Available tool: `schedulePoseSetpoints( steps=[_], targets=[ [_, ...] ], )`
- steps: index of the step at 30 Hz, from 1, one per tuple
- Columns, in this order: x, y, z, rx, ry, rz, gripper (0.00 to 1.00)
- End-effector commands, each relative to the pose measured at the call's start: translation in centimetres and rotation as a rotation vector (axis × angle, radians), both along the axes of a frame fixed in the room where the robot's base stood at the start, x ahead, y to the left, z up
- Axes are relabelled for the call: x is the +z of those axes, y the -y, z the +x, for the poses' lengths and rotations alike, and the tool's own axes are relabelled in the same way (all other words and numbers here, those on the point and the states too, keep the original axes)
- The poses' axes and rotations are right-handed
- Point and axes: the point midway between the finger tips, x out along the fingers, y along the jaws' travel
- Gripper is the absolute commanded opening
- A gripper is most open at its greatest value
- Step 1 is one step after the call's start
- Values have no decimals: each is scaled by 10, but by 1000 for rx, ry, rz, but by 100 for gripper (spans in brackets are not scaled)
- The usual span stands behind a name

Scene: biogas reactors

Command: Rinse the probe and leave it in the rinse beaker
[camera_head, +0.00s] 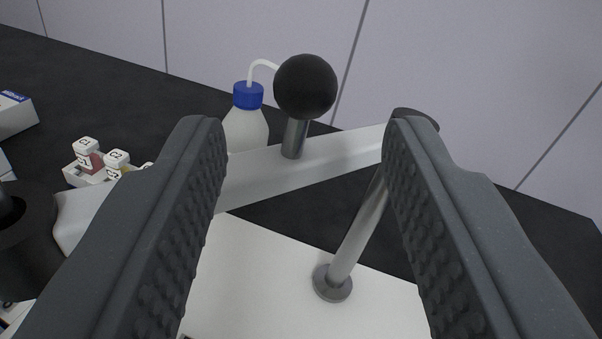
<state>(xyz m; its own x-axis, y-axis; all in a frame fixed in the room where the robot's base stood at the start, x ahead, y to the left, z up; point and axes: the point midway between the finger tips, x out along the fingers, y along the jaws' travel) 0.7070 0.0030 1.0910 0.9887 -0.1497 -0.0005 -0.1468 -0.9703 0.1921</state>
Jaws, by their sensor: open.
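My gripper (305,125) is open and empty, its two dark ribbed fingers wide apart. Between and beyond the fingertips a black ball knob (305,86) stands on a short metal stem on a light grey arm (290,160). The arm runs from a black ring-shaped holder (28,235) at left to a metal post (360,230) at right. A wash bottle (246,124) with a blue cap and white bent tube stands behind the arm. No probe or rinse beaker can be made out clearly.
A white base plate (275,280) carries the post. Small vials with red and yellow contents sit in a white rack (88,178) at left. A white box (12,115) lies at the far left. The dark bench top (110,95) is clear behind, up to pale wall panels.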

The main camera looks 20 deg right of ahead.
Motion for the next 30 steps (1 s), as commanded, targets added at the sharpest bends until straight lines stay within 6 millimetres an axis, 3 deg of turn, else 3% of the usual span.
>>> schedulePoseSetpoints(
  steps=[6, 13, 27, 30],
  targets=[
    [0, -7, -37, 2, -4, 0, 43],
    [-1, -11, -65, 3, -2, -2, 43],
    [-1, -13, -76, 3, -1, -1, 43],
    [-1, -13, -76, 3, -1, -1, 52]
  ],
)
